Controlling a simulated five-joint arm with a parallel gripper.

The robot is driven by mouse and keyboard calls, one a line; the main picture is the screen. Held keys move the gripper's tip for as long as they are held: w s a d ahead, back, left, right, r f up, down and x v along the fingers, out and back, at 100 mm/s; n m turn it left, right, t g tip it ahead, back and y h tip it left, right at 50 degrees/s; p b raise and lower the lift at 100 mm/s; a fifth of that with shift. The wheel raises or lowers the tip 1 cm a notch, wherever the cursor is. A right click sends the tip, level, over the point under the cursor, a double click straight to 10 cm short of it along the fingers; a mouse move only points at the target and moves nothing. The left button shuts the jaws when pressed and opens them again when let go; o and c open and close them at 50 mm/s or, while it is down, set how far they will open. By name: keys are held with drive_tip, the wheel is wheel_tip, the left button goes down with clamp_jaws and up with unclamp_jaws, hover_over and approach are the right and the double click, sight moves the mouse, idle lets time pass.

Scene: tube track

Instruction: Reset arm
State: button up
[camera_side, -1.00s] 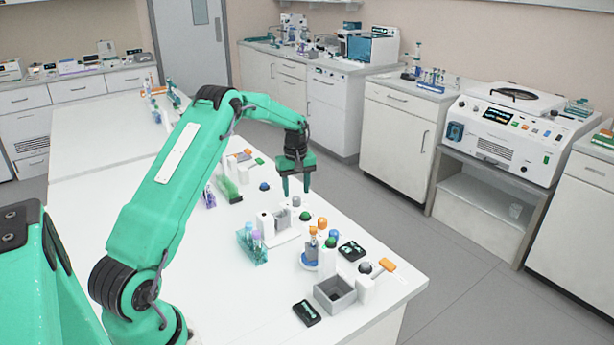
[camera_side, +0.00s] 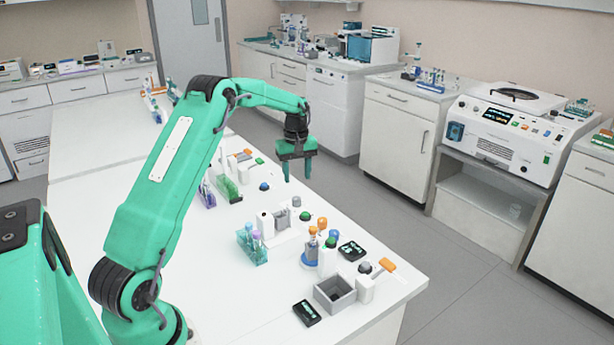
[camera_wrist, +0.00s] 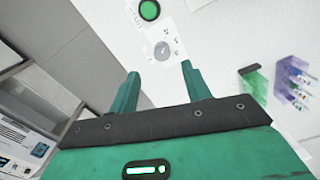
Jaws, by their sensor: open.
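My gripper (camera_side: 298,170) is open and empty, held above the far right edge of the white bench (camera_side: 210,285), fingers pointing down. In the wrist view my gripper (camera_wrist: 158,88) shows its two green fingers apart with nothing between them. Past the fingertips in that view lie a green round button (camera_wrist: 149,10) and a grey dial (camera_wrist: 162,50) on a white panel.
Tube racks, including a teal one (camera_side: 253,247) and a green one (camera_side: 229,189), stand on the bench. A grey open box (camera_side: 335,293) and a dark device (camera_side: 307,313) sit near the front. The left of the bench is clear.

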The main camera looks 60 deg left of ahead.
drive_tip(key=s+d+r+m+t, duration=0.1)
drive_tip(key=s+d+r+m, duration=0.35)
drive_tip(key=d+r, duration=0.4)
drive_tip(key=s+d+r+m+t, duration=0.1)
drive_tip(key=s+d+r+m, duration=0.3)
drive_tip(key=d+r, duration=0.45)
drive_tip(key=s+d+f+m+t, duration=0.1)
drive_tip(key=s+d+m, duration=0.2)
drive_tip(key=s+d, duration=0.3)
drive_tip(key=s+d+m+t, duration=0.2)
drive_tip(key=s+d, duration=0.4)
drive_tip(key=s, duration=0.8)
drive_tip(key=shift+f+m, duration=0.4)
drive_tip(key=shift+m, duration=0.35)
drive_tip(key=shift+c, duration=0.5)
